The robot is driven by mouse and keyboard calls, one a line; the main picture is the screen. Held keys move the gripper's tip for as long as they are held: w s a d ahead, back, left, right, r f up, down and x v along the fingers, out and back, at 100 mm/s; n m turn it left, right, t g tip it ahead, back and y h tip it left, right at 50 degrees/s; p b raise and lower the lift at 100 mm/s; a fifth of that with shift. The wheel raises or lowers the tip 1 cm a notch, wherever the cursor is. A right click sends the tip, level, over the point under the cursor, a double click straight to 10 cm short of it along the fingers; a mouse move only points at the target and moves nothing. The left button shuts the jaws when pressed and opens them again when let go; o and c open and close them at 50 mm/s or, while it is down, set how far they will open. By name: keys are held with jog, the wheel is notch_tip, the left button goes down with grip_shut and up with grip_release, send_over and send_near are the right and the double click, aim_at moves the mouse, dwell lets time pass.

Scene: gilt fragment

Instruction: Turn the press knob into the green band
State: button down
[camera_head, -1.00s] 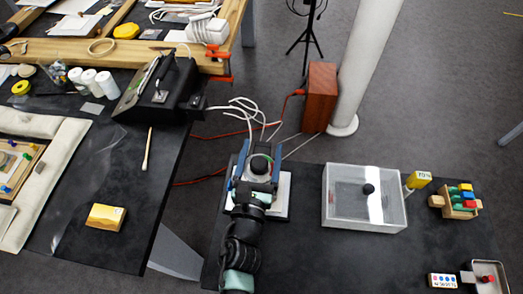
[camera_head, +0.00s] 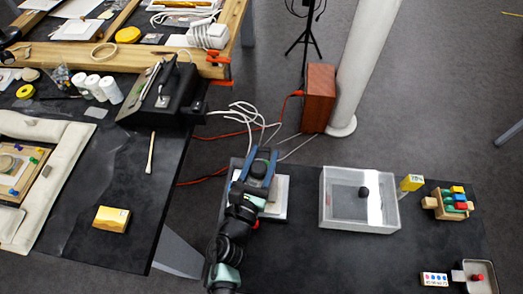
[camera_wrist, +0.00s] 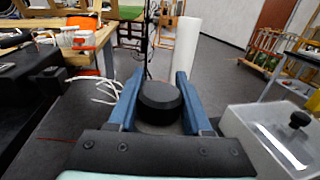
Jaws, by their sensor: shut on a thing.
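The press knob is a round black knob (camera_head: 258,168) on a pale square unit (camera_head: 278,201) on the right-hand dark table. My gripper (camera_head: 261,158) has blue fingers on either side of the knob and is shut on it. In the wrist view the black knob (camera_wrist: 160,100) stands upright between the two blue fingers. The green band cannot be made out now; my gripper and arm cover much of the dial, so I cannot tell where the pointer stands.
A clear lidded box (camera_head: 361,202) with a small black knob stands right of the unit. Further right are a yellow tag (camera_head: 411,183), a wooden rack of coloured pieces (camera_head: 450,203) and a small tray (camera_head: 476,279). White cables (camera_head: 244,121) run behind.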

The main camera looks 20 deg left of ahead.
jog(key=h, duration=0.1)
jog(key=m+h+p, duration=0.1)
jog(key=shift+d+r+m+h, duration=0.15)
jog(key=shift+r+m+h, duration=0.05)
jog(key=shift+m+h, duration=0.1)
jog(key=m+h, duration=0.2)
jog(key=h, duration=0.2)
jog(key=shift+d+f+m+g+b, duration=0.25)
jog(key=shift+f+m+g+b, duration=0.05)
jog(key=shift+m+g, duration=0.1)
jog(key=m+g+h+b, duration=0.1)
jog(key=h, duration=0.1)
jog(key=m+g+h+b, duration=0.1)
jog(key=m+h, duration=0.1)
jog(key=shift+s+d+h, duration=0.15)
jog(key=shift+d+h, duration=0.15)
jog(key=shift+d, duration=0.1)
jog(key=shift+s+d+m+g+h+b, duration=0.1)
jog(key=shift+d+m+g+h+b, duration=0.05)
jog(key=shift+m+g+h+b, duration=0.3)
jog(key=shift+s+d+m+g+h+b, duration=0.1)
jog(key=shift+m+g+h+b, duration=0.2)
jog(key=shift+h+b, duration=0.2)
jog(key=shift+r, duration=0.15)
jog(key=shift+c, duration=1.6)
grip_release()
